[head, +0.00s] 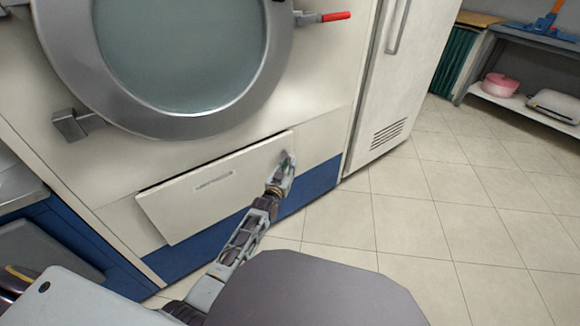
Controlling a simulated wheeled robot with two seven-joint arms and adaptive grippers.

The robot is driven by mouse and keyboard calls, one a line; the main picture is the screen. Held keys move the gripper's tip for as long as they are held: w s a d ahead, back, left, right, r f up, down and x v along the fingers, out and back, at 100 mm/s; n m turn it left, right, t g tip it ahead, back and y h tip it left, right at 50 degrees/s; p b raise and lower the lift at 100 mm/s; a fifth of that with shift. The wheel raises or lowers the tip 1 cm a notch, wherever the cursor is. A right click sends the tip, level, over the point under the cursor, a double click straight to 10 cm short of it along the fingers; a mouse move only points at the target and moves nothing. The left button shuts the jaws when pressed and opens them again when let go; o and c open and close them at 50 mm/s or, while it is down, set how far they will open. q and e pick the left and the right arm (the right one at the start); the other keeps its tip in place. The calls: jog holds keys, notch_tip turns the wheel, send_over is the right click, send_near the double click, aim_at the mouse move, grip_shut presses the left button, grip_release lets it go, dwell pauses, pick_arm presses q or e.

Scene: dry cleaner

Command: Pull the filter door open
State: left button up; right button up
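The filter door (210,190) is a cream rectangular panel with a small label, low on the machine front below the round door. A dark gap runs along its top edge, and its lower left part overlaps the blue base, so it looks slightly ajar. My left gripper (285,165) is at the panel's right end, over or touching it. The fingers are small and partly hidden by the hand, so I cannot tell whether they are open or closed on the edge. My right gripper is not in view.
The round glass door (180,50) with its metal ring is above the panel. A red-tipped handle (336,16) sticks out at its right. A tall cream cabinet (395,80) stands to the right. The tiled floor (440,215) is clear. A shelf (520,103) stands at the far right.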

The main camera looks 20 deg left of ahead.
pick_arm(q)
jog(key=shift+w, duration=0.65)
grip_shut()
